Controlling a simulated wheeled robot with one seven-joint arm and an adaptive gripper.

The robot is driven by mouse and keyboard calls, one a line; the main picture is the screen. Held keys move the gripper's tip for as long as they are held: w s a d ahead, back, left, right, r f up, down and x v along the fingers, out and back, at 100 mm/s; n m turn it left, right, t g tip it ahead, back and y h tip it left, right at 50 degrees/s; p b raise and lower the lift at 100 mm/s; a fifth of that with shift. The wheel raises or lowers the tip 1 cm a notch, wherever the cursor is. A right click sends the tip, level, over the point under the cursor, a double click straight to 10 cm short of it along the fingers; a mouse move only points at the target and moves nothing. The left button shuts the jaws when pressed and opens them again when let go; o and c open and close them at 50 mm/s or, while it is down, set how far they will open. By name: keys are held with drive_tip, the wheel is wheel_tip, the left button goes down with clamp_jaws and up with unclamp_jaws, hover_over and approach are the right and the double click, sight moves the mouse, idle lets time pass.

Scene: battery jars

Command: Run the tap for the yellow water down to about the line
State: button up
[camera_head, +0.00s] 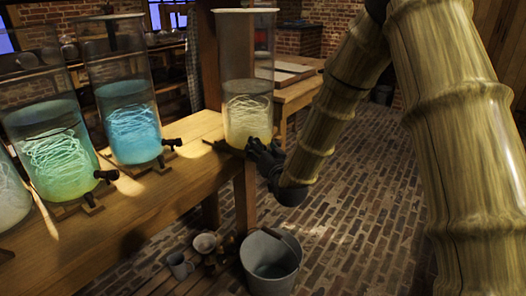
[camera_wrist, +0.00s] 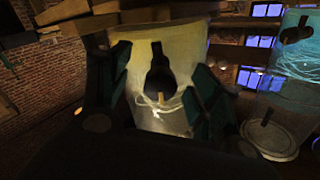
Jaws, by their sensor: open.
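The jar of yellow water (camera_head: 248,112) stands at the right end of the wooden bench. Pale tangled threads hang in it, and the upper part of the glass is clear. My gripper (camera_head: 262,150) is at the jar's lower front and hides its tap in the head view. In the wrist view the jar (camera_wrist: 195,60) fills the middle. Its dark tap (camera_wrist: 160,72) shows between the two open fingers (camera_wrist: 158,95), with a small tan piece by it. I cannot tell whether the fingers touch the tap or whether water runs. I cannot make out a line on the glass.
A metal bucket (camera_head: 270,265) stands on the brick floor below the bench end. A mug (camera_head: 180,266) and a bowl (camera_head: 204,243) sit left of it. A blue jar (camera_head: 130,125) and a green jar (camera_head: 58,150) stand farther left on the bench (camera_head: 150,205).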

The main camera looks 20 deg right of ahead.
drive_tip(key=shift+s, duration=0.1)
drive_tip(key=s, duration=0.5)
drive_tip(key=shift+d, duration=0.15)
drive_tip(key=s+f+n+g, duration=0.1)
drive_tip(key=s+f+g, duration=0.2)
drive_tip(key=s+f, duration=0.5)
drive_tip(key=s+a+f+g, duration=0.1)
drive_tip(key=s+f+g, duration=0.2)
drive_tip(key=f, duration=0.9)
drive_tip(key=s+f+n+g, duration=0.1)
drive_tip(key=s+f+g, duration=0.2)
drive_tip(key=s+f, duration=0.55)
drive_tip(key=s+f+n+g, duration=0.1)
drive_tip(key=s+f+g, duration=0.2)
drive_tip(key=s+f, duration=0.45)
drive_tip(key=s+f+g, duration=0.3)
drive_tip(key=s+f, duration=0.1)
drive_tip(key=s, duration=0.7)
drive_tip(key=s+f+n+g, duration=0.1)
drive_tip(key=s+f+g, duration=0.2)
drive_tip(key=s+f, duration=0.45)
wheel_tip(320, 180, up, 27)
drive_tip(key=s+h+p, duration=0.1)
drive_tip(key=p, duration=2.5)
drive_tip(key=shift+s+d+r, duration=0.2)
drive_tip(key=shift+s+d, duration=0.15)
drive_tip(key=shift+d, duration=0.1)
